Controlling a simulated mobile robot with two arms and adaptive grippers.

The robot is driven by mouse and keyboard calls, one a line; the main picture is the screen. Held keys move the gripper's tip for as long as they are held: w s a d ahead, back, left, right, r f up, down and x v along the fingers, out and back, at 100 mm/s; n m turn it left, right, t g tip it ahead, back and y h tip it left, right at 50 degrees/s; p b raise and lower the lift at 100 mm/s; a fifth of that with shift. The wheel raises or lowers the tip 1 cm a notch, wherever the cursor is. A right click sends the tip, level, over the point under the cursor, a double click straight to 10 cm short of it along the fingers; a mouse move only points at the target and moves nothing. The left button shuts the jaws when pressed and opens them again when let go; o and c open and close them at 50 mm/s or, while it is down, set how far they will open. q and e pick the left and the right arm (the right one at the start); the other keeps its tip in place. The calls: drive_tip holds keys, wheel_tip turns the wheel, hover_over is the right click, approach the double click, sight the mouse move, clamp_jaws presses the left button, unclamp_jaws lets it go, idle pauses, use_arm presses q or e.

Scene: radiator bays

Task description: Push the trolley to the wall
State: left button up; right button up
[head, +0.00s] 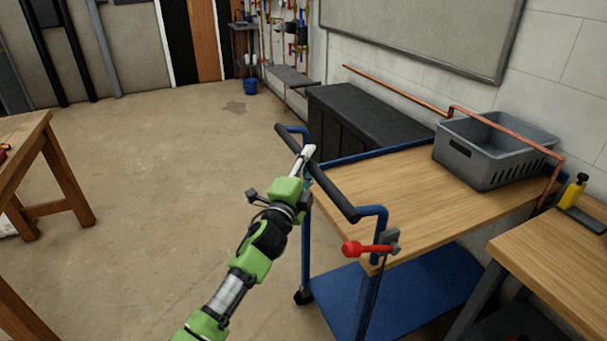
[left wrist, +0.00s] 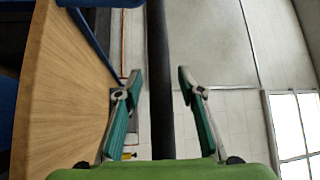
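The trolley has a blue frame, a wooden top (head: 400,190), a blue lower shelf (head: 420,290) and a black push handle (head: 334,192). A red-knobbed lever (head: 368,249) sits at its near corner. My left gripper (head: 304,156) is at the handle. In the left wrist view the handle (left wrist: 159,50) runs between the spread fingers of my left gripper (left wrist: 160,82), with a gap on each side. The white block wall (head: 400,60) stands beyond the trolley. My right gripper is not in view.
A grey basket (head: 480,160) stands on the trolley, with copper pipe around it. A black chest (head: 355,122) is by the wall. A wooden bench (head: 560,260) is close at the right, another table (head: 30,135) at the left. The floor (head: 170,170) between is clear.

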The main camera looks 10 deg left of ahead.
use_arm(q)
drive_tip(key=v, duration=1.1)
drive_tip(key=shift+s, duration=0.2)
drive_tip(key=s+a+f+n+g+y, duration=0.1)
drive_tip(key=a+f+n+g, duration=0.1)
drive_tip(key=f, duration=1)
drive_tip(key=s+a+f+n+g+y, duration=0.1)
drive_tip(key=f+n+g, duration=0.15)
drive_tip(key=f, duration=0.95)
drive_tip(key=s+a+f+n+g, duration=0.25)
drive_tip(key=s+f, duration=0.35)
drive_tip(key=f, duration=0.5)
drive_tip(key=s+a+f+n+g, duration=0.1)
drive_tip(key=s+f+g, duration=0.2)
drive_tip(key=s+f, duration=0.6)
drive_tip(key=s+a+f+n+g+y, duration=0.15)
drive_tip(key=s+f+n+g, duration=0.25)
drive_tip(key=s+f, duration=1.35)
drive_tip(key=s+a+f+n+g, duration=0.1)
drive_tip(key=s+f+n+g, duration=0.1)
drive_tip(key=s, duration=0.9)
drive_tip(key=s+f+n+g, duration=0.2)
drive_tip(key=s+f, duration=0.2)
drive_tip(key=s, duration=0.8)
drive_tip(key=shift+a, duration=0.4)
